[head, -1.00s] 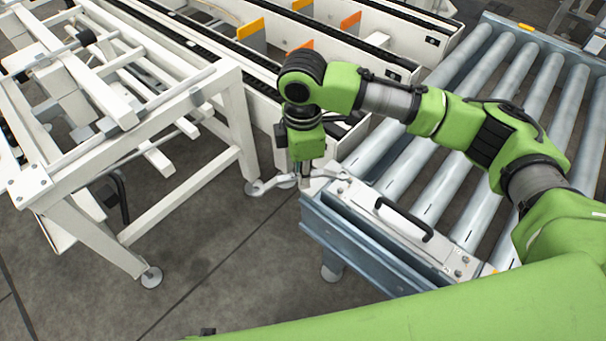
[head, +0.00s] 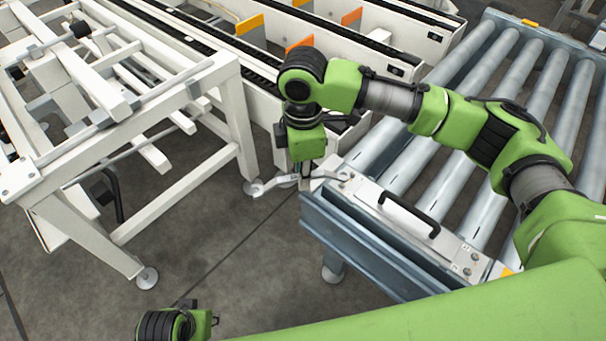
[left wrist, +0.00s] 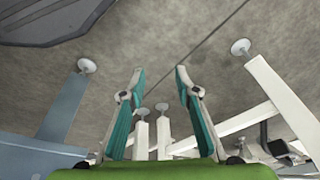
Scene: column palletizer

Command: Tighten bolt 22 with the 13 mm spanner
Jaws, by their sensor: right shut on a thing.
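My right gripper (head: 304,180) points down at the near left corner of the roller conveyor, shut on a silver spanner (head: 272,184). One open end of the spanner sticks out to the left over the floor. The other end reaches right, over the corner of a light plate (head: 372,192) with a black handle (head: 408,216). Whether its jaw sits around a bolt there is too small to tell. Bolts (head: 468,268) with small labels show at the plate's near end; I cannot read 22. My left gripper (left wrist: 160,72) is open and empty in the left wrist view.
The roller conveyor (head: 330,232) fills the right side. A white steel frame (head: 180,205) stands at the left, and a white chain conveyor (head: 262,112) runs behind. Bare grey floor (head: 225,245) lies between the frame and the roller conveyor.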

